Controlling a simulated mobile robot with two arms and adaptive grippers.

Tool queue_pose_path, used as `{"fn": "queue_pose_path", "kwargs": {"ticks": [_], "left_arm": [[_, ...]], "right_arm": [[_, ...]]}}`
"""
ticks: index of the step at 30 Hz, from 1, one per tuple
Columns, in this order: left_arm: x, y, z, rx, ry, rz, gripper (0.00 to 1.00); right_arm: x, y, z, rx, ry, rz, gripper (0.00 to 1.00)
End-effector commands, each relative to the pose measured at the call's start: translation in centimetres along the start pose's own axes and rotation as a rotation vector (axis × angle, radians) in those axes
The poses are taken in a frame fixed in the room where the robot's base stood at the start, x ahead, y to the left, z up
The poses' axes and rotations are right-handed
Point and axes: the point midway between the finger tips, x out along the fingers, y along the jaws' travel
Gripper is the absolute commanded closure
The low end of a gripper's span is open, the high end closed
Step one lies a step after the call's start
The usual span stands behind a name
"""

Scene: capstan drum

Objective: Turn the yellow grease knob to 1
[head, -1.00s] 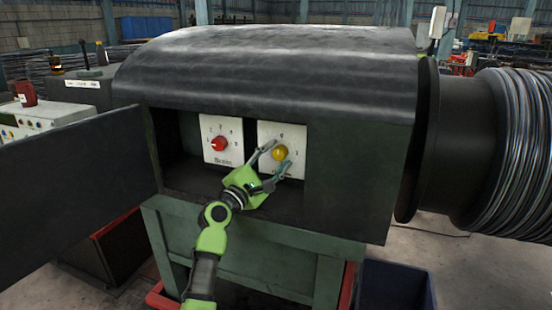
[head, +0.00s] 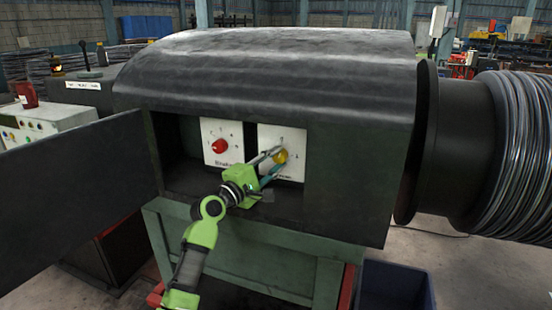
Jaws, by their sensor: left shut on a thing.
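The yellow grease knob (head: 281,156) is on a white plate (head: 296,142) with printed numbers, on the right inside the open recess of the dark cabinet. My left gripper (head: 277,160) reaches in from the lower left and is shut on the yellow knob, with a finger on either side of it. The fingers and the green gripper body hide the plate's lower left part and some of its print. The knob's pointer cannot be made out. My right gripper is not in view.
A red knob (head: 219,146) on its own white plate sits just left of the yellow one. The cabinet door (head: 70,200) stands open to the left. The cabinet's hood (head: 270,70) overhangs the recess. A large drum wound with cable (head: 515,150) is at right.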

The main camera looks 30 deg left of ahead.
Motion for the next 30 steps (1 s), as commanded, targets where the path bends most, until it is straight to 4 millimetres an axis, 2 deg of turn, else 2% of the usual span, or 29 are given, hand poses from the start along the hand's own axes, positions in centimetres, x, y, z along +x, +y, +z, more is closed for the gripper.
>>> {"fn": "queue_pose_path", "kwargs": {"ticks": [14, 30], "left_arm": [[0.1, 0.7, 0.1, 0.432, -0.022, -0.146, 0.94], [0.1, 0.9, 0.2, 0.896, -0.047, -0.303, 0.94]], "right_arm": [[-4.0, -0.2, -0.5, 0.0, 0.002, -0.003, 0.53], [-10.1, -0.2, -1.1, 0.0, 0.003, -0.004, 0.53]]}}
